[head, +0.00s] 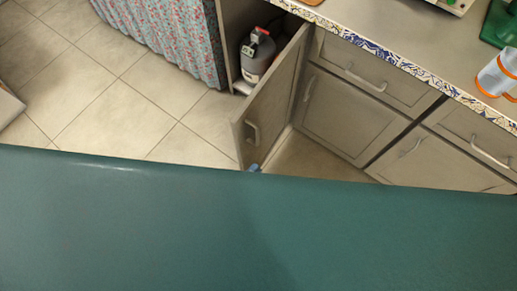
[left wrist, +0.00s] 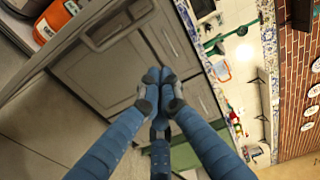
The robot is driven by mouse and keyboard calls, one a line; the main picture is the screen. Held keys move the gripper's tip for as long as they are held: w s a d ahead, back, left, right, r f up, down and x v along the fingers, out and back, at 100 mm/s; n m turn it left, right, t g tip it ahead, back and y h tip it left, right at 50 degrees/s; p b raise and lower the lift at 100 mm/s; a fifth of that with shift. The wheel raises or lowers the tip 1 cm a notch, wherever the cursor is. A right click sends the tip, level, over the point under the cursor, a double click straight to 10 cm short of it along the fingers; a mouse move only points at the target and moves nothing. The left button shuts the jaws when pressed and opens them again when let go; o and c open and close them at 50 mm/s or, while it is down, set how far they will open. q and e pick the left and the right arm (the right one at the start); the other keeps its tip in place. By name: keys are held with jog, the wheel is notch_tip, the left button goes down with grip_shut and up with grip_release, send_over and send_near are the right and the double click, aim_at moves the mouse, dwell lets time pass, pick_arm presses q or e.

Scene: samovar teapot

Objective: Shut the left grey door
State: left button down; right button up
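The left grey door (head: 272,105) stands swung wide open from the cabinet under the counter in the head view. Its handle (head: 252,132) is on the face turned to the left. A small blue piece of my left gripper (head: 254,167) shows just below the door's lower free corner; the rest is hidden behind the green surface in front. In the left wrist view my left gripper's blue fingers (left wrist: 160,90) come together at the tips, with nothing seen between them. I cannot tell whether it touches the door. My right gripper is not in view.
A grey canister with a red top (head: 258,54) stands inside the open cabinet. Closed grey doors and drawers (head: 345,115) line the counter to the right. A flowered curtain (head: 165,35) hangs at left. The tiled floor (head: 110,95) left of the door is clear.

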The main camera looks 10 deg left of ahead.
pick_arm(q)
jog(key=w+d+p, duration=0.1)
jog(key=w+p, duration=0.1)
jog(key=w, duration=0.7)
jog(key=shift+w+d+p, duration=0.15)
jog(key=shift+d+p, duration=0.15)
jog(key=shift+a+r, duration=0.1)
